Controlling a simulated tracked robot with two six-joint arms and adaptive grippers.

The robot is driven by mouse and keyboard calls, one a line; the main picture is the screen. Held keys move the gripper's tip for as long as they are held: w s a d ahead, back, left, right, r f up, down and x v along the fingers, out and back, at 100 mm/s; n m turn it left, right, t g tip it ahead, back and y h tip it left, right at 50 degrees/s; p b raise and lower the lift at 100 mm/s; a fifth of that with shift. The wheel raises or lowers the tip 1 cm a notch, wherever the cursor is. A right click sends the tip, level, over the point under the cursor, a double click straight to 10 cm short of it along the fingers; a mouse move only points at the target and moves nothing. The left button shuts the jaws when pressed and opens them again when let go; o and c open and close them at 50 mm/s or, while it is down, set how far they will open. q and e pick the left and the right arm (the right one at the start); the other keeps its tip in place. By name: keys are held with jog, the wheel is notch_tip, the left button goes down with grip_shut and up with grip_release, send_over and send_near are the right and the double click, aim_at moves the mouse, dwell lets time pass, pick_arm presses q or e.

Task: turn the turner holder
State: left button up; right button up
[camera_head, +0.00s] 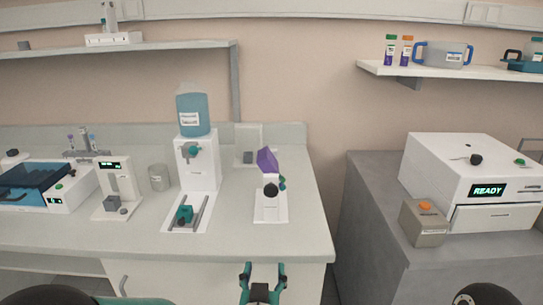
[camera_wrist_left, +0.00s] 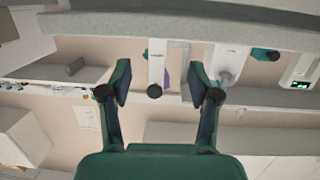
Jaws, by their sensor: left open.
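The turner (camera_head: 269,206) is a small white stand near the front right of the left bench. Its holder carries a tilted purple block (camera_head: 267,161), and a teal knob (camera_head: 282,183) sits on its right side. In the left wrist view the white stand (camera_wrist_left: 156,66) lies beyond the gap between my fingers, with a bit of purple (camera_wrist_left: 165,77) beside it. My left gripper (camera_head: 263,270) is open and empty in front of the bench's front edge, apart from the turner. Its two fingers also show in the left wrist view (camera_wrist_left: 159,82). My right gripper is not in view.
A white dispenser (camera_head: 197,165) with a blue tank (camera_head: 193,112) stands left of the turner. A grey cup (camera_head: 159,178) and a small display device (camera_head: 122,183) are farther left. The bench top (camera_head: 308,225) right of the turner is clear. A white READY machine (camera_head: 470,160) stands on the right cabinet.

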pick_arm(q)
jog(key=t+y+p, duration=0.1)
jog(key=t+p, duration=0.1)
send_near(271, 194)
jog(key=s, duration=0.6)
jog(key=shift+n, duration=0.3)
jog(key=w+p, duration=0.4)
jog(key=w, duration=1.3)
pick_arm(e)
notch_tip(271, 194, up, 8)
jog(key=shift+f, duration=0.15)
pick_arm(q)
jog(key=shift+s, duration=0.1)
jog(key=shift+c, duration=0.2)
jog(key=c, duration=1.1)
